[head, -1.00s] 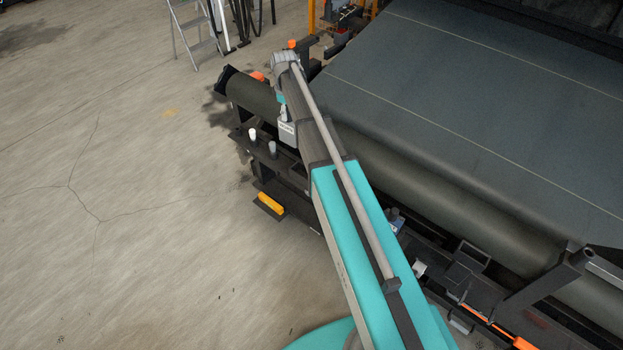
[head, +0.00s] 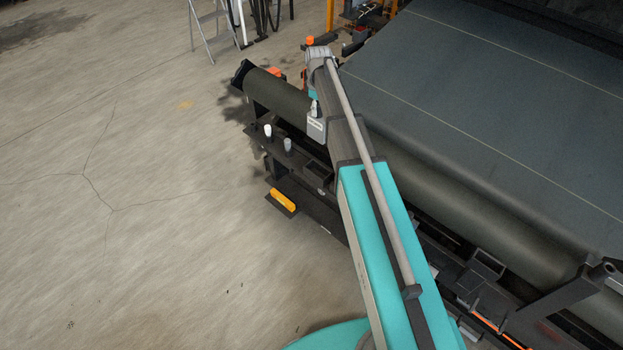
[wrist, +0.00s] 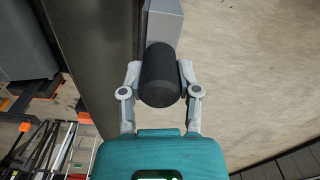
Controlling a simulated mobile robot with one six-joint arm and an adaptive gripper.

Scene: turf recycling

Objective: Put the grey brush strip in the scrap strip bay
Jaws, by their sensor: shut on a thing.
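My gripper (wrist: 160,90) is shut on a dark, ribbed-looking cylinder (wrist: 160,72). A pale grey block (wrist: 163,25) lies beyond the cylinder, in line with it; I cannot tell whether they are joined. In the head view my gripper (head: 314,107) is small, beside the roller's near side, with a labelled grey block (head: 316,130) just below it. I cannot make out brush bristles on the held thing, so I cannot tell whether it is the grey brush strip. The scrap strip bay is not clearly identifiable.
A long roller (head: 277,92) runs along the dark turf sheet (head: 480,95). A white-topped peg (head: 267,131) and a grey-topped peg (head: 288,146) stand on a black ledge. A dark open tray (head: 487,262) sits lower right. Concrete floor (head: 110,150) is free at left.

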